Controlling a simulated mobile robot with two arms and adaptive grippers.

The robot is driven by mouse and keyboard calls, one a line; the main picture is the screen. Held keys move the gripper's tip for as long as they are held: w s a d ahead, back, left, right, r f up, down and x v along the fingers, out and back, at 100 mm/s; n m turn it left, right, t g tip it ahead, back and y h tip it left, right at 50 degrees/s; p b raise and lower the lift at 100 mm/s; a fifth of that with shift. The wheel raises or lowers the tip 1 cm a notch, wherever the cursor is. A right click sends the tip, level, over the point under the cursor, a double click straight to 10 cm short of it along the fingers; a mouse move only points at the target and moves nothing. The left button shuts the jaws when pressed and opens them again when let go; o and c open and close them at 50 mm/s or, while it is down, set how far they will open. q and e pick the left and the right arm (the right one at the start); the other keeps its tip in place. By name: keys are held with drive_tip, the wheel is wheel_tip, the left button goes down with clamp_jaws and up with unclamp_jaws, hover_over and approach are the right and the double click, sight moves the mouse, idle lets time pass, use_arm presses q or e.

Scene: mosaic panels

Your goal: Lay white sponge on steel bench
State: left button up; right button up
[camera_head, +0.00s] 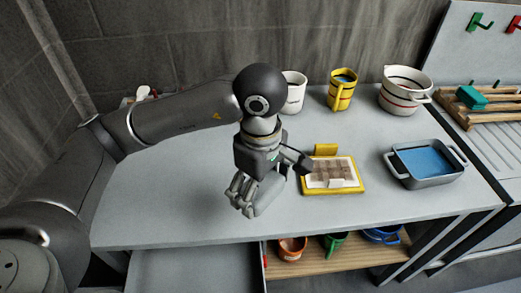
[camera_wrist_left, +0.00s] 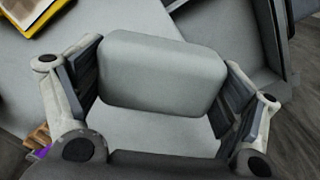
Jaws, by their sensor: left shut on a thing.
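The white sponge (camera_wrist_left: 162,73), a pale block with rounded edges, sits between the fingers of my left gripper (camera_wrist_left: 160,95) in the left wrist view. The gripper is shut on it. In the head view my left gripper (camera_head: 243,205) points down over the middle front of the steel bench (camera_head: 170,195), left of a yellow-framed panel. The sponge cannot be made out there, hidden by the gripper. The grey bench top also shows below the sponge in the left wrist view (camera_wrist_left: 150,130). I cannot tell the exact gap between sponge and bench. My right gripper is not in view.
The yellow-framed mosaic panel (camera_head: 331,175) lies right of the gripper. A grey tub with blue contents (camera_head: 425,163) stands further right. A white mug (camera_head: 294,92), a yellow mug (camera_head: 341,92) and a white pot (camera_head: 404,90) line the back. The bench's left part is clear.

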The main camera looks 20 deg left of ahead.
use_arm(q)
drive_tip(key=w+a+f+p, duration=0.1)
drive_tip(key=w+a+f, duration=0.1)
drive_tip(key=a+f, duration=0.1)
drive_tip(key=w+a+f+p, duration=0.2)
drive_tip(key=w+a, duration=0.1)
drive_tip(key=w+a+f+p, duration=0.1)
drive_tip(key=w+a+f, duration=0.2)
drive_tip(key=shift+w+a+f+p, duration=0.1)
drive_tip(key=shift+a+f+p, duration=0.2)
drive_tip(key=shift+a+f, duration=0.1)
drive_tip(key=shift+w+a+f, duration=0.1)
drive_tip(key=shift+f, duration=0.05)
drive_tip(key=f+p, duration=0.2)
drive_tip(key=f, duration=0.1)
drive_tip(key=shift+w+a, duration=0.15)
drive_tip(key=shift+a, duration=0.15)
drive_tip(key=shift+f, duration=0.45)
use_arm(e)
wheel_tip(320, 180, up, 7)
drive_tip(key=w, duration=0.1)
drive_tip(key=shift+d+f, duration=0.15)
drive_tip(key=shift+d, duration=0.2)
use_arm(q)
drive_tip(key=shift+f, duration=0.15)
drive_tip(key=o, duration=0.7)
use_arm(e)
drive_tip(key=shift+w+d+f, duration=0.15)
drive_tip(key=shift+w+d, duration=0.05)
